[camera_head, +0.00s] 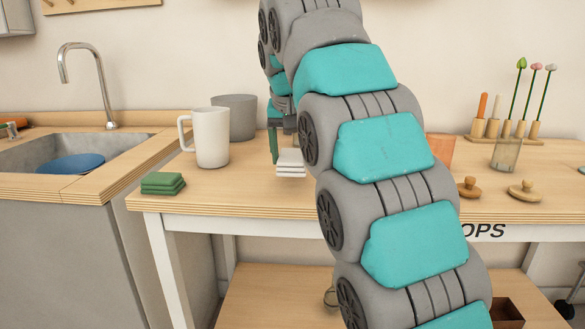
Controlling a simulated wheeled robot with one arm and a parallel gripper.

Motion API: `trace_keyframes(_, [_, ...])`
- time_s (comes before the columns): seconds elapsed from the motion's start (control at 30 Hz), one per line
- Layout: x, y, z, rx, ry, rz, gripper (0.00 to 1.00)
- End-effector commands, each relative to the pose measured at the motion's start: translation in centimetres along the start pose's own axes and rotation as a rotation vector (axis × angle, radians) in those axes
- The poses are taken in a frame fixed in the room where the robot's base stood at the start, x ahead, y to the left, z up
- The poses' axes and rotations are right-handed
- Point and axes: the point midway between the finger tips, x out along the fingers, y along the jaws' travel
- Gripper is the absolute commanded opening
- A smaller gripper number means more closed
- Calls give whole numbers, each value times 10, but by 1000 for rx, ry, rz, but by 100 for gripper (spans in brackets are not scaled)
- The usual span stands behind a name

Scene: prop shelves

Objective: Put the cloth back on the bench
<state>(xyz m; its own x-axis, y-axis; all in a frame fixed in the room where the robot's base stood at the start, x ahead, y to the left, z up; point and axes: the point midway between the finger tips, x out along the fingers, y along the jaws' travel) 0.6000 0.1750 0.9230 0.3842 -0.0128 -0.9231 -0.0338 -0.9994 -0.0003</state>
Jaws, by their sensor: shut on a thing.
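A folded white cloth (290,168) is in my gripper (283,148), near the middle of the bench (230,190). The gripper points down and is shut on the cloth; my arm hides part of its right side. I cannot tell whether the cloth touches the bench top or is just above it. A second folded cloth, green (162,183), lies on the bench's front left corner, apart from the gripper.
A white mug (211,140) and a grey pot (236,115) stand left of the gripper. A sink (70,150) with a blue plate (72,164) is at the left. Wooden lids (525,191), a glass (506,155) and a peg rack (500,130) are at the right. My arm covers the centre.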

Motion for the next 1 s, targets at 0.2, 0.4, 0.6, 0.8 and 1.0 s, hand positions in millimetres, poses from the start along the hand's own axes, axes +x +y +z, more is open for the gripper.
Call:
trace_keyframes(0.2, [12,0,6,0,-6,2,29])
trace_keyframes(0.4, [26,1,13,0,-3,1,29])
trace_keyframes(0.6, [32,0,14,0,-1,0,29])
trace_keyframes(0.8, [33,0,14,0,-1,0,29])
trace_keyframes(1.0, [35,0,15,0,-2,0,85])
